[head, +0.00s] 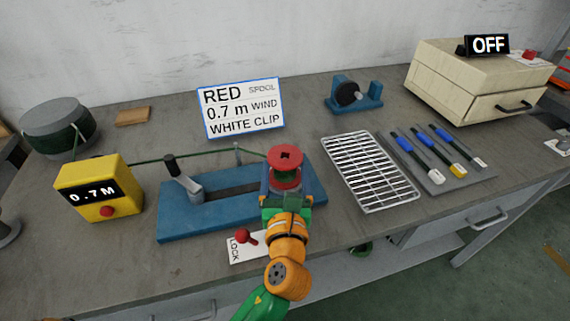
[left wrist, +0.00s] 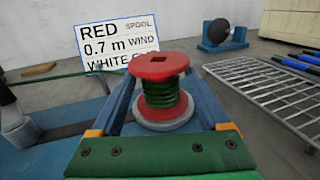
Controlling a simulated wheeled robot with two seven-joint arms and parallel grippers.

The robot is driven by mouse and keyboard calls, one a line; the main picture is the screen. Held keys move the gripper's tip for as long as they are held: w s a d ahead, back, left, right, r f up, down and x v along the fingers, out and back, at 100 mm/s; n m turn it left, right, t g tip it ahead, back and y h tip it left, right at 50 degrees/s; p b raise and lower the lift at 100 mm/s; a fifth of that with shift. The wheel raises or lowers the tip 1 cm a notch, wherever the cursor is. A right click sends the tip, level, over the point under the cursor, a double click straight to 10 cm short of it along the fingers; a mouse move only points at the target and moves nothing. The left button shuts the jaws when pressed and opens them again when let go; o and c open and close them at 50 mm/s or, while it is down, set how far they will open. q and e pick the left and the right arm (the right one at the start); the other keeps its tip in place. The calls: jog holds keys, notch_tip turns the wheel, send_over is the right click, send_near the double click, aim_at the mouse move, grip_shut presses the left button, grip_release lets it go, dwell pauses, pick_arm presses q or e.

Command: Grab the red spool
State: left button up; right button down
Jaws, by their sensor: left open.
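The red spool (head: 286,158) stands upright at the right end of the blue winding fixture (head: 205,215). The lower end of the spool is partly hidden by the gripper in the head view. My right gripper is not in view.
Green wire runs left to a yellow counter (head: 93,187) reading 0.7 M. A sign (head: 241,107) says red spool, 0.7 m wind, white clip. A red-knobbed lock lever (head: 243,237) sits in front. A wire rack (head: 370,171) and tool mat (head: 437,177) lie right.

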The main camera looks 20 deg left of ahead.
pick_arm(q)
jog(key=shift+s, duration=0.15)
jog(key=c, duration=0.4)
grip_shut()
